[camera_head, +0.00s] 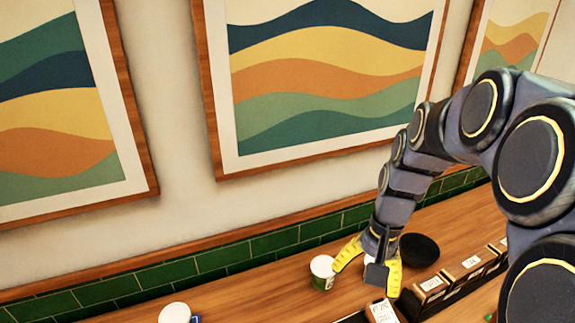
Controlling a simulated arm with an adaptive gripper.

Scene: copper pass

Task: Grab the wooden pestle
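I cannot make out a wooden pestle in this view. My gripper (366,268) has two yellow fingers spread apart, pointing down over the wooden counter (255,290). A dark grey block on my gripper hides part of the space between the fingers, and I see nothing held there. A white and green cup (322,273) stands just left of the left finger; I cannot tell whether they touch. A black round bowl (420,250) lies right of and behind the gripper.
Several labelled boxes, one of them here (431,290), stand in a dark holder at the right front. Another labelled box (382,312) is below the gripper. A white-topped container (174,313) is at the front left. A green tiled wall (195,262) bounds the counter behind.

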